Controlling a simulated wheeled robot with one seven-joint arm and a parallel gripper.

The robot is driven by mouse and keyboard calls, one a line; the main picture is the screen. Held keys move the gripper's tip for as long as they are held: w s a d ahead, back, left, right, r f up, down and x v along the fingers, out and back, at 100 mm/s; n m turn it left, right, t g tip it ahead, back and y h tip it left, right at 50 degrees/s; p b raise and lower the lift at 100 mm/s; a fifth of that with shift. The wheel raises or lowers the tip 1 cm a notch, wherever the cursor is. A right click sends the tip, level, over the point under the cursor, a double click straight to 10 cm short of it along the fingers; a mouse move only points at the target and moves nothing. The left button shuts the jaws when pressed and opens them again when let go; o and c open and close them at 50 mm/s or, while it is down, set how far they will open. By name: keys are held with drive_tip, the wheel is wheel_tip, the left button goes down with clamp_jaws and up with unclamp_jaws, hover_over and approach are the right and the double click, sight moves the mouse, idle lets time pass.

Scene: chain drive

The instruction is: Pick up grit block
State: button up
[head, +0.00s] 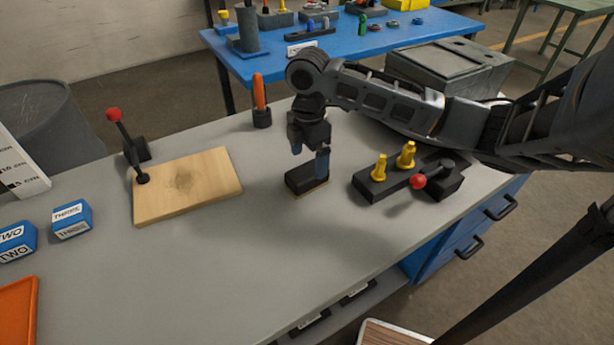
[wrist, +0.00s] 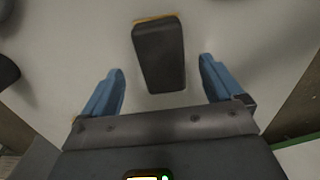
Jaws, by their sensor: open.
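The grit block (head: 304,180) is a small dark block with a thin tan edge at its base, lying on the grey bench top (head: 290,240). In the wrist view the grit block (wrist: 159,55) sits beyond and between the two blue fingers, with a yellow-tan strip at its far end. In the wrist view my gripper (wrist: 162,82) is open, with a finger to each side and clear gaps to the block.
A wooden board (head: 190,185) with a red-knobbed clamp (head: 130,145) lies to the left. A black holder with yellow pegs (head: 385,180) and a red-knobbed lever (head: 430,180) stand close on the right. An orange-handled tool (head: 259,100) stands behind. The bench in front is clear.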

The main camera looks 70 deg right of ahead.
sight(307, 170)
drive_tip(key=shift+a+f+p, duration=0.15)
drive_tip(key=shift+f+p, duration=0.1)
drive_tip(key=shift+f, duration=1.15)
drive_tip(key=shift+a+f+p, duration=0.15)
drive_tip(key=shift+f+p, duration=0.05)
drive_tip(key=shift+f, duration=1.15)
drive_tip(key=shift+c, duration=0.4)
drive_tip(key=c, duration=1.1)
drive_tip(key=shift+r, duration=0.15)
drive_tip(key=shift+w+r, duration=0.1)
drive_tip(key=shift+r, duration=0.5)
wheel_tip(307, 170, up, 3)
drive_tip(key=shift+f+b, duration=0.15)
drive_tip(key=shift+b, duration=0.25)
drive_tip(key=w+a+r+b, duration=0.1)
drive_tip(key=w+a+r, duration=0.5)
drive_tip(key=w, duration=0.3)
drive_tip(key=shift+w+a+r, duration=0.25)
drive_tip(key=shift+w+r, duration=0.05)
drive_tip(key=shift+r, duration=0.15)
